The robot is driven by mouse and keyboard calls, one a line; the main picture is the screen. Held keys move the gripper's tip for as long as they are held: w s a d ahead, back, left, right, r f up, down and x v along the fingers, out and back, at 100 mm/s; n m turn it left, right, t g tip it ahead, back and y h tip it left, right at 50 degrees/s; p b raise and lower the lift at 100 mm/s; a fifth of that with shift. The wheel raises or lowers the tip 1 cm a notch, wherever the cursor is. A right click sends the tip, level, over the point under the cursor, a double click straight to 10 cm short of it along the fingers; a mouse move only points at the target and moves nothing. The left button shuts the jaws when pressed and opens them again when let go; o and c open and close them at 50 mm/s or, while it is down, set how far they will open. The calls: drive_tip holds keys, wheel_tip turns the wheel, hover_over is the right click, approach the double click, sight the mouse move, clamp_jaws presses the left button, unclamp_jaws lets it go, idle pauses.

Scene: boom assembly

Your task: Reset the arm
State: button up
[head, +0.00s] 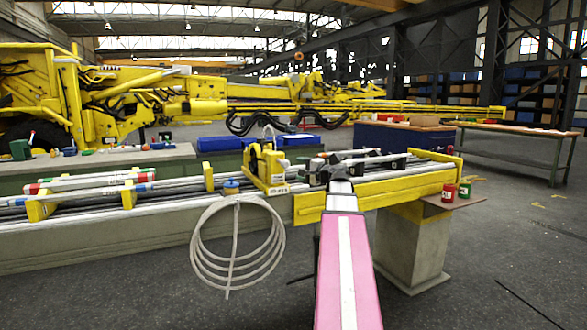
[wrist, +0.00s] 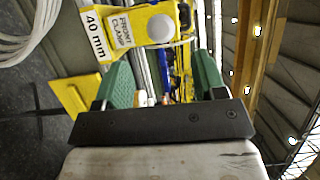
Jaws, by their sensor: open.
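My arm, pink with a white stripe, reaches forward over the boom (head: 405,183) in the head view. My gripper (wrist: 163,76) shows two green fingers spread apart in the wrist view, with nothing held between them. Beyond the fingers is a yellow front clamp (wrist: 150,24) with a white round knob and a "40 mm" label. In the head view the yellow clamp (head: 266,166) stands upright on the boom, to the left of my arm's end. The fingertips themselves are hard to make out in the head view.
A coiled pale hose (head: 237,250) hangs at the boom's front side. Red and green cans (head: 449,193) stand on a small board at the right. A bench with tools (head: 100,158) lies behind. The floor at the right front is largely clear.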

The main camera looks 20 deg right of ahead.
drive_tip(key=shift+v, duration=0.9)
drive_tip(key=shift+f, duration=0.1)
drive_tip(key=s+a+f+n+g+h, duration=0.1)
drive_tip(key=s+a+f+n+g, duration=0.15)
drive_tip(key=a+f, duration=0.6)
drive_tip(key=s+a+f+n+g, duration=0.15)
drive_tip(key=a+f+g, duration=0.3)
drive_tip(key=f, duration=0.65)
drive_tip(key=s+a+f+n+g+h, duration=0.1)
drive_tip(key=a+f+n+g, duration=0.2)
drive_tip(key=a+f, duration=0.55)
drive_tip(key=s+a+f+n+g+h, duration=0.2)
drive_tip(key=s+a+f+n+g, duration=0.1)
drive_tip(key=s+f, duration=0.4)
drive_tip(key=s+a+f+n+g+h, duration=0.3)
drive_tip(key=s+f, duration=0.4)
drive_tip(key=f, duration=0.4)
drive_tip(key=shift+s+a+f, duration=0.2)
drive_tip(key=shift+a+f, duration=0.05)
drive_tip(key=shift+a, duration=0.05)
drive_tip(key=shift+c, duration=0.3)
